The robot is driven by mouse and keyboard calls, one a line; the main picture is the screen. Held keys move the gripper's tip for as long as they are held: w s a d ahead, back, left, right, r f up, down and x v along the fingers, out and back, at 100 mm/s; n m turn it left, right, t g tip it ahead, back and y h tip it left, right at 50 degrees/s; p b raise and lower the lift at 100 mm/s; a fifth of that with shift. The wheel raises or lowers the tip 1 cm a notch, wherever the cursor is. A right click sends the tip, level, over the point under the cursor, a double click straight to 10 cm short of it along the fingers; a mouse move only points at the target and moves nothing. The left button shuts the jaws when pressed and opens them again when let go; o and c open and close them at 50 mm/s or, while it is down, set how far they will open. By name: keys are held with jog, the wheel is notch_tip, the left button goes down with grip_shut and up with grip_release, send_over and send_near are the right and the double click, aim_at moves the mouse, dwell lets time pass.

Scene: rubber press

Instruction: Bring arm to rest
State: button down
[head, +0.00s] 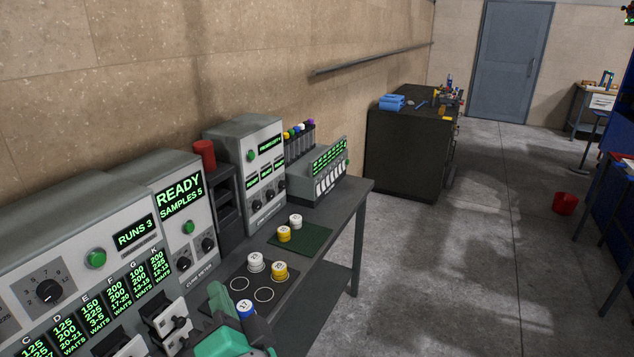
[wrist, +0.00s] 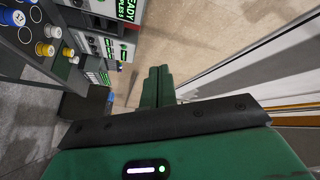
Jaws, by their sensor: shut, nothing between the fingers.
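My gripper (wrist: 158,72) shows in the wrist view with its two green fingers together and nothing between them. The fingers point out over open space, with the tan wall behind them, and touch nothing. In the head view, green and dark parts of my arm show at the bottom, left of centre, in front of the bench (head: 334,212). They cover part of the bench's near side. The fingertips are hard to make out there.
White and yellow capped samples stand on a dark pad (head: 264,282) and a green mat (head: 314,238). A blue-topped sample (head: 245,308) is close beside my arm. Machines (head: 172,195) line the wall.

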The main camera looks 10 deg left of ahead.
jog(key=s+d+r+n+t+h, duration=0.2)
jog(key=s+d+r+t+h, duration=0.35)
jog(key=d+r, duration=0.5)
jog(key=s+d+r+n+t+h, duration=0.35)
jog(key=s+d+r+h, duration=0.3)
jog(key=d+r, duration=0.35)
notch_tip(320, 180, up, 23)
jog(key=a+p, duration=0.1)
jog(key=p, duration=2.1)
jog(key=shift+s+a+r+m+t+y, duration=0.2)
jog(key=shift+a+m+t+y, duration=0.1)
jog(key=shift+m+y, duration=0.15)
